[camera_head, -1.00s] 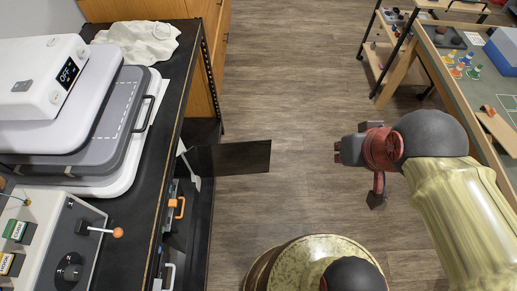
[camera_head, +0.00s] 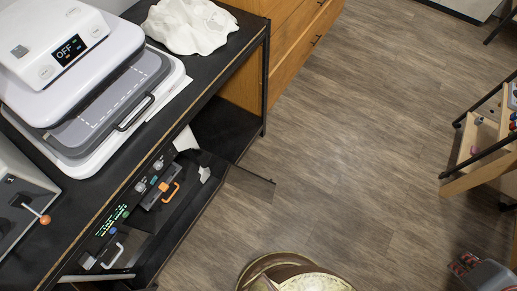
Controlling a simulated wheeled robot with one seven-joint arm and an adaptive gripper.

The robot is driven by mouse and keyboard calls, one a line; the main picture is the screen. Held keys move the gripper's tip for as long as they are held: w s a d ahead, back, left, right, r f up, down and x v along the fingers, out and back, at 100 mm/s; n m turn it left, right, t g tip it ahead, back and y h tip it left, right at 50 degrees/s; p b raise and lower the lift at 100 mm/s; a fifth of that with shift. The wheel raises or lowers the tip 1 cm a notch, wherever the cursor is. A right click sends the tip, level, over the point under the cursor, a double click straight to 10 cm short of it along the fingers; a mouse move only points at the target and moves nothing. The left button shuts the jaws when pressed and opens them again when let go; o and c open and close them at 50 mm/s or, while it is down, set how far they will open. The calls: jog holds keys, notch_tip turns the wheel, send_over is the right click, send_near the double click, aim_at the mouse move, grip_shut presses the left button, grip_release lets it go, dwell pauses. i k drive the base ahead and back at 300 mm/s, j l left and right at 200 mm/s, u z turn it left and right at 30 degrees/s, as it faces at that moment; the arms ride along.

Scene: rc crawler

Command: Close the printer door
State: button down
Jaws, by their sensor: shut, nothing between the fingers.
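A thin dark panel (camera_head: 250,182), apparently the printer door, stands swung out over the floor from the machine on the shelf under the counter. That machine, apparently the printer (camera_head: 132,208), shows a dark front with lit controls, an orange handle (camera_head: 171,192) and a grey handle (camera_head: 112,257). The panel's hinge side is hard to make out. My gripper (camera_head: 463,264) is at the lower right edge, dark with red parts, well apart from the panel. It is shut and empty, and partly cut off by the frame.
The black counter (camera_head: 214,72) carries a white and grey press (camera_head: 110,90) and a crumpled white cloth (camera_head: 190,25). A wooden drawer cabinet (camera_head: 290,45) stands behind. A wooden rack (camera_head: 480,160) is at the right.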

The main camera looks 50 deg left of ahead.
aim_at(263, 189)
jog(key=i+u, duration=0.3)
jog(key=i+l+u, duration=0.3)
jog(key=i+u, duration=0.2)
jog(key=u, duration=0.25)
jog(key=i+u, duration=0.15)
jog(key=u, duration=0.25)
jog(key=i+u, duration=0.2)
jog(key=u, duration=0.25)
jog(key=i+l+u, duration=0.15)
jog(key=u, duration=0.25)
jog(key=i+l+u, duration=0.1)
jog(key=u, duration=0.35)
jog(key=i+l+u, duration=0.15)
jog(key=u, duration=0.3)
jog(key=i+l+u, duration=0.15)
jog(key=u, duration=0.3)
jog(key=i+l+u, duration=0.1)
jog(key=l+u, duration=0.5)
jog(key=u, duration=0.25)
jog(key=l+u, duration=0.3)
jog(key=u, duration=0.15)
jog(key=l+u, duration=0.25)
jog(key=l, duration=0.15)
jog(key=k+j+u, duration=0.1)
jog(key=j, duration=0.2)
jog(key=k+j, duration=0.2)
jog(key=k+j+u, duration=0.15)
jog(key=j, duration=0.2)
